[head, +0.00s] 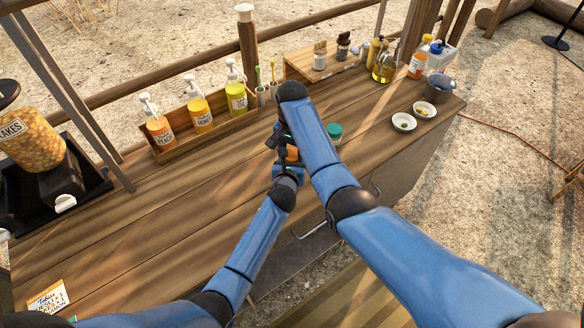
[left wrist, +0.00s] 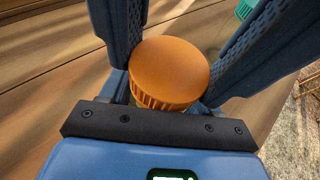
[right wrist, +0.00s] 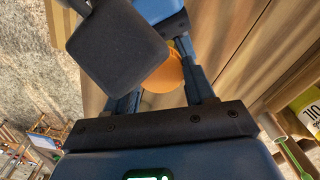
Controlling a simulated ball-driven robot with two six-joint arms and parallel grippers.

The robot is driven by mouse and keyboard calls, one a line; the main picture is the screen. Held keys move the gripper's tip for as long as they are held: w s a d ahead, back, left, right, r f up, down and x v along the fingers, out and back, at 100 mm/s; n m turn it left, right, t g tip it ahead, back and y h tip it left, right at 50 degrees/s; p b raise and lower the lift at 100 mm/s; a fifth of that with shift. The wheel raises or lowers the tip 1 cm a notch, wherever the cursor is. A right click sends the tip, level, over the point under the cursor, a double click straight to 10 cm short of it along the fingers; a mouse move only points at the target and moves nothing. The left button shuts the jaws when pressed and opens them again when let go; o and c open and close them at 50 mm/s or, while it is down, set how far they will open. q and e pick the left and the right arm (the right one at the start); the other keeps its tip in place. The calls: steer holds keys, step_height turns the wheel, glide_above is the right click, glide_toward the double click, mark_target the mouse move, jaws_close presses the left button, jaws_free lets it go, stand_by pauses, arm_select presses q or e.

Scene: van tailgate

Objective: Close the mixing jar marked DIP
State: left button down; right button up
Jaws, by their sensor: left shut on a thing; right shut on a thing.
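My left gripper (head: 287,172) comes in low and is shut on the jar. My right gripper (head: 286,146) comes from above and is shut on the lid, which also shows in the right wrist view (right wrist: 166,76). The DIP marking is out of sight, and I cannot tell how tightly the lid sits.
A teal-lidded container (head: 334,131) stands close right of my right gripper. A wooden caddy (head: 212,133) with pump bottles stands behind to the left. The counter's left front is mostly clear.

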steer(key=o, duration=1.2)
steer(key=shift+c, duration=0.2)
steer(key=shift+r, duration=0.15)
steer(key=shift+r, duration=2.15)
steer(key=shift+c, duration=0.4)
steer(key=shift+r+n, duration=1.6)
steer(key=shift+r, duration=0.15)
steer(key=shift+f, duration=0.1)
steer(key=shift+f, duration=3.95)
steer(key=shift+c, duration=0.2)
